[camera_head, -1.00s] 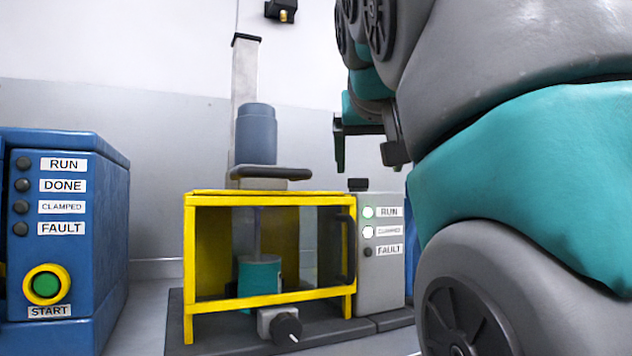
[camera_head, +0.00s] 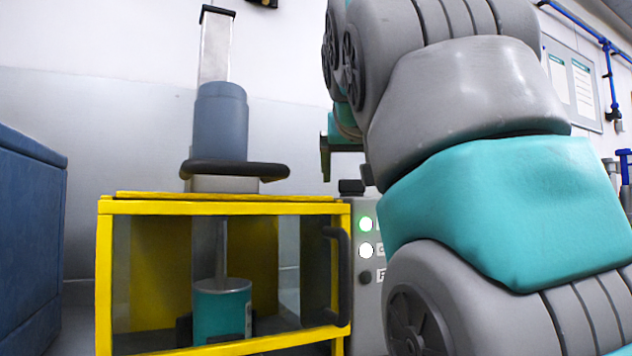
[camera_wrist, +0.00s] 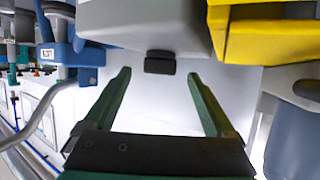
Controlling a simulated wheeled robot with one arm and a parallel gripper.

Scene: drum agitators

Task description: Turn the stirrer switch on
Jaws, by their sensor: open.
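The agitator's grey control box (camera_head: 368,300) stands at the right of the yellow-framed guard. A small black block (camera_head: 351,187), which looks like the switch, sits on its top. It also shows in the wrist view (camera_wrist: 160,63), on the box's edge, between and just beyond my fingertips. My gripper (camera_wrist: 160,76) is open and empty, its two green fingers apart on either side of the block. In the head view my gripper (camera_head: 346,165) is by the block, partly hidden by my arm. I cannot tell whether it touches the block. The upper two lamps (camera_head: 366,237) are lit; the lowest is dark.
The yellow guard (camera_head: 220,207) with a black handle (camera_head: 338,275) encloses a teal drum (camera_head: 222,312). The blue-grey motor (camera_head: 220,122) stands above it on a column. A blue cabinet (camera_head: 28,245) is at the left. Blue equipment (camera_wrist: 62,50) shows left in the wrist view.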

